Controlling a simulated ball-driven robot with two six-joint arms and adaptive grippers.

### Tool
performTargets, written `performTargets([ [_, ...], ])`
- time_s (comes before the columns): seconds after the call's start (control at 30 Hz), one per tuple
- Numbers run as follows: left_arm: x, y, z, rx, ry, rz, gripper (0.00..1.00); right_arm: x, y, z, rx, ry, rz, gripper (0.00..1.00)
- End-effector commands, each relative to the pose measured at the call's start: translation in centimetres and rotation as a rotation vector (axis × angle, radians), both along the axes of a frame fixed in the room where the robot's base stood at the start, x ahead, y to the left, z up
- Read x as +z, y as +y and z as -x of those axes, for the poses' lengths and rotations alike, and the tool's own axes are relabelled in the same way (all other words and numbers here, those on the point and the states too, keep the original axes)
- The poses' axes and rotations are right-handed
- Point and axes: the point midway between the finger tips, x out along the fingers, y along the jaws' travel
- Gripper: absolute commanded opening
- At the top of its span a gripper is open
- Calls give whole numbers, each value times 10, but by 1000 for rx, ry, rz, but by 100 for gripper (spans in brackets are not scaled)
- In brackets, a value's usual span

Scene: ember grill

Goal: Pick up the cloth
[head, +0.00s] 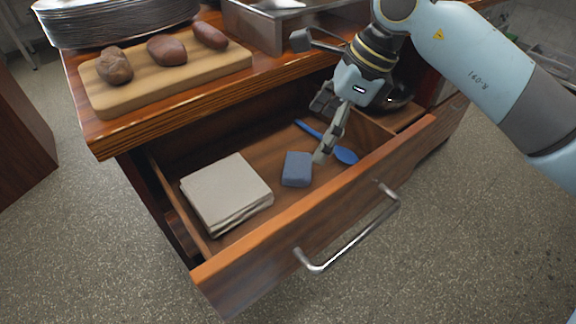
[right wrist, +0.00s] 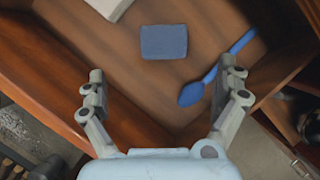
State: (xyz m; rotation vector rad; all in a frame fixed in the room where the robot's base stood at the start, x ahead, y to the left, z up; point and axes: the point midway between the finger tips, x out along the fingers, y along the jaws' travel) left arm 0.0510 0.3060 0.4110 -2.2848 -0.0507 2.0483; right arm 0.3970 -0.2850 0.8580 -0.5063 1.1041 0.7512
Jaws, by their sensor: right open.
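A small blue-grey folded block (head: 297,169), possibly the cloth, lies flat in the open drawer; I cannot tell whether it is cloth or sponge. It also shows in the right wrist view (right wrist: 164,42), ahead of the fingers. A folded beige stack (head: 226,192), which looks like cloths or napkins, lies in the drawer's left part. Its corner shows in the right wrist view (right wrist: 110,5). My right gripper (head: 321,131) is open and empty above the drawer, just right of the blue-grey block. Both fingers show in the right wrist view (right wrist: 163,82). My left gripper is not in view.
A blue spoon (head: 345,155) lies in the drawer, right of the blue-grey block. The drawer front (head: 335,207) has a metal handle (head: 350,238). Above, the counter holds a wooden board (head: 128,98) with three brown lumps, a stack of plates (head: 115,22) and a metal tray (head: 262,25).

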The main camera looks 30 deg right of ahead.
Motion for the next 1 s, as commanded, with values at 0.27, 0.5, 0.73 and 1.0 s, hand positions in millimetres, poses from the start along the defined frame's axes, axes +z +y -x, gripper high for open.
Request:
performTargets([
  [0.27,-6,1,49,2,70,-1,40,-38,14,-11,-2,0,-6,100],
  [0.5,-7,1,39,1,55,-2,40,-60,20,-22,-2,1,-8,100],
  [0.73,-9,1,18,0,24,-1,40,-88,27,-32,0,1,-6,100],
  [1.0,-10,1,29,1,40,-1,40,-90,28,-33,1,-1,-3,99],
])
